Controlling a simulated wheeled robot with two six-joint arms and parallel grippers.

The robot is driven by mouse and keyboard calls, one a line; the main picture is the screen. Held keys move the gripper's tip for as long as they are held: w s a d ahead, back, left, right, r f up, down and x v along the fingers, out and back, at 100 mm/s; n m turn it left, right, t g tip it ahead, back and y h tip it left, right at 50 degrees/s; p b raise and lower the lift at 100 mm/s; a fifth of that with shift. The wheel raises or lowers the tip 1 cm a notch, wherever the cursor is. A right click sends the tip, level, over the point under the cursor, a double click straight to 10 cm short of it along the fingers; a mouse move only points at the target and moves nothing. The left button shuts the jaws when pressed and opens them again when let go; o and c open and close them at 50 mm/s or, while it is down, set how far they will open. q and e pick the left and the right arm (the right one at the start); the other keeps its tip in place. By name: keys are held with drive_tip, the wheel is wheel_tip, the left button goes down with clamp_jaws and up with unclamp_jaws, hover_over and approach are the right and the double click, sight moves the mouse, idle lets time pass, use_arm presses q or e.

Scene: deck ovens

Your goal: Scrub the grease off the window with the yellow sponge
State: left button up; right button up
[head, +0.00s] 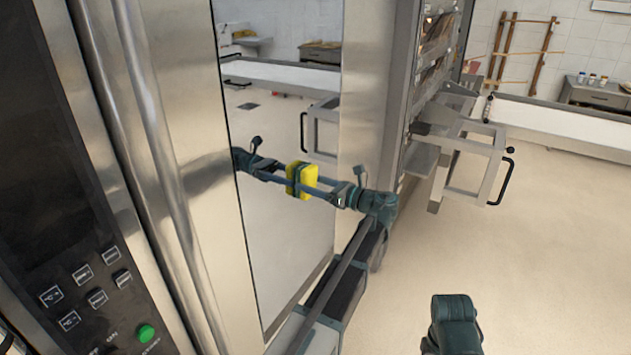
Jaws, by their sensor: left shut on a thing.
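The window (285,245) is a tall, mirror-like pane in the steel front on the left, and it reflects the room and my arm. My left gripper (316,193) reaches in from the right and is shut on the yellow sponge (309,181). The sponge meets its own reflection, so it appears to be against the pane, about halfway up. I cannot make out any distinct grease on the glass. Part of my right arm shows at the bottom right, but its gripper is not in view.
A control panel (75,230) with several buttons, one green (146,333), is at the left. A long vertical steel handle (150,120) runs beside it. A metal rack frame (465,165) with a black handle juts out at the right. The floor (560,260) at the right is clear.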

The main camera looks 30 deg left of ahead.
sight(280, 198)
use_arm(q)
drive_tip(key=shift+s, duration=0.2)
drive_tip(key=shift+s+a, duration=0.15)
drive_tip(key=shift+s, duration=1.5)
drive_tip(key=shift+s+a, duration=0.2)
drive_tip(key=shift+s, duration=1.5)
drive_tip(key=shift+s, duration=0.1)
drive_tip(key=shift+s+a, duration=0.1)
drive_tip(key=shift+s, duration=1.55)
drive_tip(key=d, duration=0.6)
drive_tip(key=shift+s, duration=0.15)
